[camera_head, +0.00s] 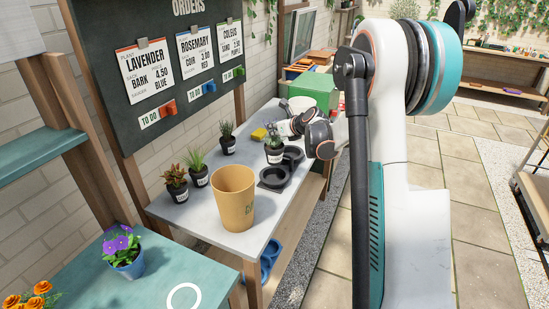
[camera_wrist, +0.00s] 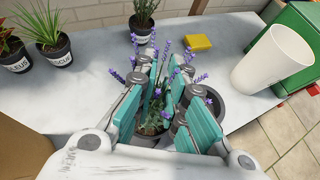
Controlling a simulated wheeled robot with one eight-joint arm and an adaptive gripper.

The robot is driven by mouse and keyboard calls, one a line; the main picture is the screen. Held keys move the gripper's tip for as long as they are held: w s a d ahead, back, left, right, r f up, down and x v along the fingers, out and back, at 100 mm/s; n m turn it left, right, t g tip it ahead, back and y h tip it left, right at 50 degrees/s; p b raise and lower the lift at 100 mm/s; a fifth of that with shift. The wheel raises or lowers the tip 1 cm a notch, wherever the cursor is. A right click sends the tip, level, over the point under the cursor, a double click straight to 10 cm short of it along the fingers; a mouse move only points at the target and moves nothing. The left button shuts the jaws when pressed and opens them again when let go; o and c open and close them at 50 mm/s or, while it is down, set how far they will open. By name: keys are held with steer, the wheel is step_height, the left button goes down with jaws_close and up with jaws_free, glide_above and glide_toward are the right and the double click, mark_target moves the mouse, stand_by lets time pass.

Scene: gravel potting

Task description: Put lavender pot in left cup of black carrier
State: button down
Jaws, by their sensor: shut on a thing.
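The lavender pot, a small dark pot with a white label and purple-tipped sprigs (camera_head: 274,154), is in my gripper (camera_head: 285,139). In the wrist view, the teal-padded fingers of my gripper (camera_wrist: 166,118) close around the plant, and the lavender sprigs (camera_wrist: 158,88) rise between them. The black carrier (camera_head: 273,179) is on the grey bench, with one round cup in front of the pot and another to its right. The pot overlaps the carrier's back left in the head view; whether it touches the carrier cannot be told. In the wrist view, the fingers partly hide a dark round cup (camera_wrist: 214,101).
A large tan pot (camera_head: 233,198) stands at the bench's front. Several small potted plants, including a dark-leaved one (camera_head: 228,145), stand to the left. A yellow sponge (camera_head: 258,134), a white cup (camera_wrist: 273,60) and a green box (camera_head: 313,91) are farther back.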

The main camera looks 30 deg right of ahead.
mark_target(274, 150)
step_height(274, 150, down, 10)
steer(key=b, duration=0.2)
steer(key=shift+r+b, duration=0.15)
steer(key=shift+b, duration=0.15)
steer(key=c, duration=1.6)
jaws_free()
steer(key=shift+c, duration=0.2)
steer(key=shift+s+r, duration=0.1)
steer(key=shift+r, duration=0.05)
steer(key=p+v, duration=0.3)
steer(key=v, duration=0.8)
steer(key=shift+s, duration=0.35)
